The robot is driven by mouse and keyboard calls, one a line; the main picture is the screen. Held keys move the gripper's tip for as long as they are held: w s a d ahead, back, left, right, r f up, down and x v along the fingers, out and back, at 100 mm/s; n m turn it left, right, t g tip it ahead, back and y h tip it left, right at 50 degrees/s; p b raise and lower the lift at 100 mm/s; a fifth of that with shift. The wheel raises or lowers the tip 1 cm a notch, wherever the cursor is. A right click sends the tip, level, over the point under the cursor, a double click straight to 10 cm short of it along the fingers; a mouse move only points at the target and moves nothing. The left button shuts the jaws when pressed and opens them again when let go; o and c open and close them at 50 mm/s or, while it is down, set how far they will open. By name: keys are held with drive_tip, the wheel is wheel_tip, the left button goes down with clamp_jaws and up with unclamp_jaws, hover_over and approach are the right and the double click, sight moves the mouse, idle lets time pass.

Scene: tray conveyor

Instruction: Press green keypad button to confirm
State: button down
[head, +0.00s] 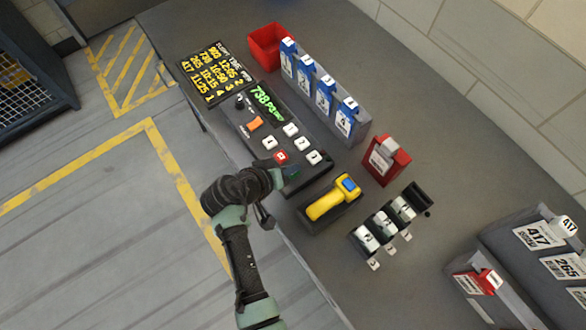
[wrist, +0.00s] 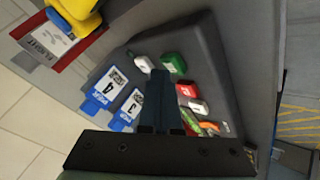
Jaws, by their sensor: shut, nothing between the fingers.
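The keypad console (head: 300,172) is a dark sloped box on the grey counter, with a green-lit display, an orange switch, several white buttons and a red button (head: 281,157). In the head view my gripper (head: 285,176) is over its near lower corner and largely hides the green button there. In the wrist view the green button (wrist: 175,63) shows clearly, just right of my fingertips, with a white button (wrist: 143,64) on their other side. My gripper (wrist: 160,76) is shut and empty, pointing at the console. I cannot tell whether the fingertips touch it.
A yellow scanner (head: 328,204) sits in a dark holder close beside the console. Blue-tagged slots (head: 325,92), a red bin (head: 266,46) and a red box (head: 386,160) stand behind. A black flight board (head: 217,72) lies at the far left. Floor is free left of the counter.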

drive_tip(key=shift+f+b, duration=0.4)
drive_tip(key=shift+f, duration=0.05)
idle(0.6)
idle(0.4)
drive_tip(key=shift+r+p, duration=0.8)
drive_tip(key=shift+r, duration=0.1)
drive_tip(key=shift+r, duration=0.1)
wheel_tip(320, 180, up, 5)
drive_tip(key=p, duration=0.4)
drive_tip(key=shift+p, duration=0.3)
